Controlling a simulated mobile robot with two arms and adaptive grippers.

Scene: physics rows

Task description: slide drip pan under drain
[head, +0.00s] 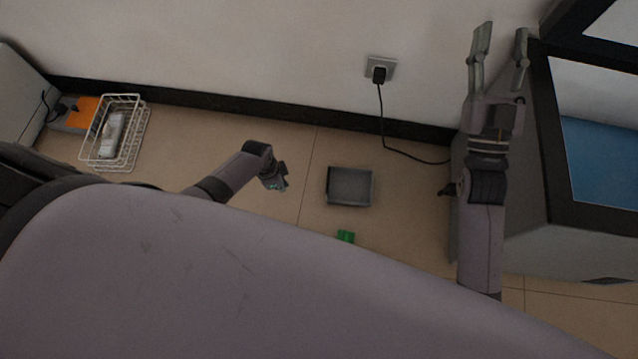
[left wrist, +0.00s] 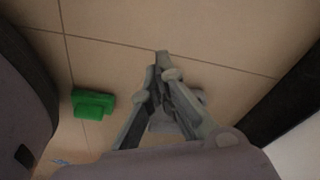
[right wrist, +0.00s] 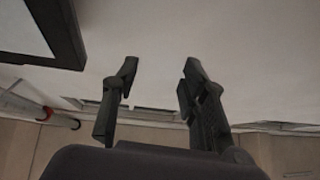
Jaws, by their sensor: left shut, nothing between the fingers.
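The drip pan (head: 350,187) is a shallow grey square tray lying flat on the tiled floor, empty. A dark spout-like fitting, seemingly the drain (head: 447,189), sticks out of the left side of the grey cabinet, to the right of the pan and apart from it. My left gripper (head: 280,186) is shut and empty, left of the pan with a gap. In the left wrist view its fingers (left wrist: 158,68) meet at the tips; a grey shape behind them is mostly hidden. My right gripper (head: 501,42) is open and empty, high by the cabinet and wall; it also shows open in the right wrist view (right wrist: 161,68).
A green block (head: 345,237) lies on the floor just below the pan. A plug (head: 379,74) in the wall socket has a black cord running to the cabinet. A white wire basket (head: 119,130) stands at the left.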

